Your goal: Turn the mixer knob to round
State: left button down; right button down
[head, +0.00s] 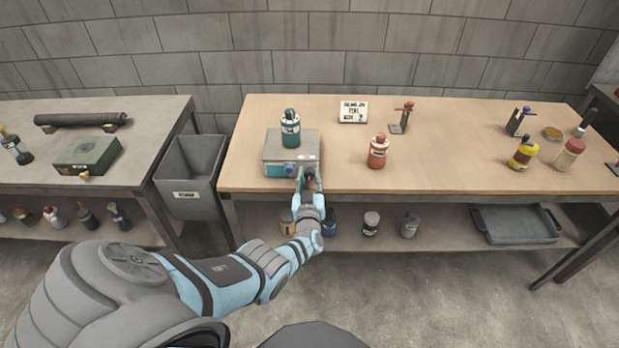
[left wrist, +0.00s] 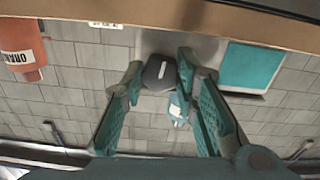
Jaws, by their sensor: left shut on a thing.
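The mixer (head: 307,143) is a grey box with a teal front panel, standing near the front edge of the wooden bench. A teal bottle (head: 290,128) stands upright on top of it. My left gripper (head: 311,176) is at the right part of the mixer's front and hides the knob in the head view. In the left wrist view, the dark faceted knob (left wrist: 158,76) with a pale mark line sits between the fingertips of my left gripper (left wrist: 160,72), which is shut on it. The teal panel (left wrist: 253,66) shows beside it. My right gripper is not in view.
An orange bottle (head: 377,151) stands right of the mixer. A small sign (head: 353,111) and a red-topped stand (head: 402,118) are behind. A yellow bottle (head: 522,153) and other items are far right. The bench middle is clear.

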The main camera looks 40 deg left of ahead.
pick_arm(q)
jog(key=shift+m, duration=0.3)
jog(key=c, duration=1.3)
grip_release()
jog(key=shift+s+d, duration=0.1)
jog(key=v, duration=1.1)
jog(key=shift+s+d, duration=0.25)
